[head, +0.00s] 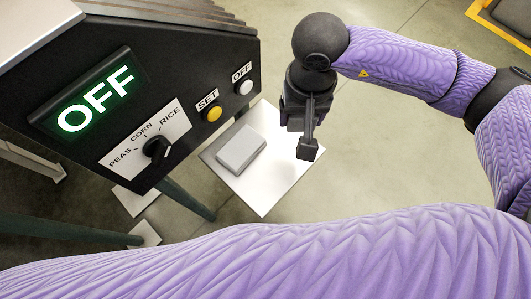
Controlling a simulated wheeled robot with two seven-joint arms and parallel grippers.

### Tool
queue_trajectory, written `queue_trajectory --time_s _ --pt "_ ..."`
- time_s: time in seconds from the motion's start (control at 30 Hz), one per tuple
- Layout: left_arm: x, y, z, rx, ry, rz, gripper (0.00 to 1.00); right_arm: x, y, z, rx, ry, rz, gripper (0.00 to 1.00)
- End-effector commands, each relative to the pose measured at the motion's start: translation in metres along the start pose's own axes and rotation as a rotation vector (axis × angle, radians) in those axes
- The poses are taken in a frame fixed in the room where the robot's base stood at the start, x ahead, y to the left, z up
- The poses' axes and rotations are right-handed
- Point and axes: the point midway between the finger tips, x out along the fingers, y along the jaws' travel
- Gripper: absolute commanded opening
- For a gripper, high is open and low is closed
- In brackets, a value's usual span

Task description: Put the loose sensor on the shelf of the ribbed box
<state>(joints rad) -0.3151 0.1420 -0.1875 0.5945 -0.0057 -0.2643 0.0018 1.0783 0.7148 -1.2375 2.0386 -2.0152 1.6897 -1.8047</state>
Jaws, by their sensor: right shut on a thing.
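My right gripper (301,126) hangs from the purple arm that comes in from the right and points down over the floor. It is shut on a small dark block (308,150) with a short stem, which may be the loose sensor. Gripper and block are both dark, so their join is unclear. The block appears in front of a white plate's right part. A ribbed surface (190,13) shows at the top left behind the black control panel; I cannot tell if it belongs to the ribbed box. No shelf is clearly visible. My left gripper is out of view.
The black panel (190,65) fills the upper left, with a green OFF display (95,100), a knob (157,146) and two buttons. A light grey box (240,150) sits on the white plate (265,195). Open floor lies right of it. A purple sleeve of mine crosses the bottom.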

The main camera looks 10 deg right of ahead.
Motion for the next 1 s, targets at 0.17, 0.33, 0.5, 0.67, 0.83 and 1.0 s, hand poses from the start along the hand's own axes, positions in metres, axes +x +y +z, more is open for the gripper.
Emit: queue_trajectory --time_s 0.17,0.33,0.5,0.67,0.83,1.0 --pt "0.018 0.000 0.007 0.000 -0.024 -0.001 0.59 0.034 -0.002 0.002 0.006 -0.006 -0.001 0.13" --pt "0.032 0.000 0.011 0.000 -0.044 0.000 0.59 0.072 -0.002 0.002 0.007 -0.007 0.000 0.13" --pt "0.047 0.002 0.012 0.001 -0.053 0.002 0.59 0.108 -0.002 0.003 0.007 -0.008 0.001 0.13" --pt "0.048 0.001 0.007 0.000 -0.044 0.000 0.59 0.114 -0.002 0.002 0.005 0.000 -0.001 0.13" --pt "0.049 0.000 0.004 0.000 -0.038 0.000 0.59 0.115 -0.002 0.002 0.005 -0.001 -0.001 0.13" --pt "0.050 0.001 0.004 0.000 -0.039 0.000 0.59 0.116 -0.002 0.002 0.006 -0.001 -0.001 0.94"
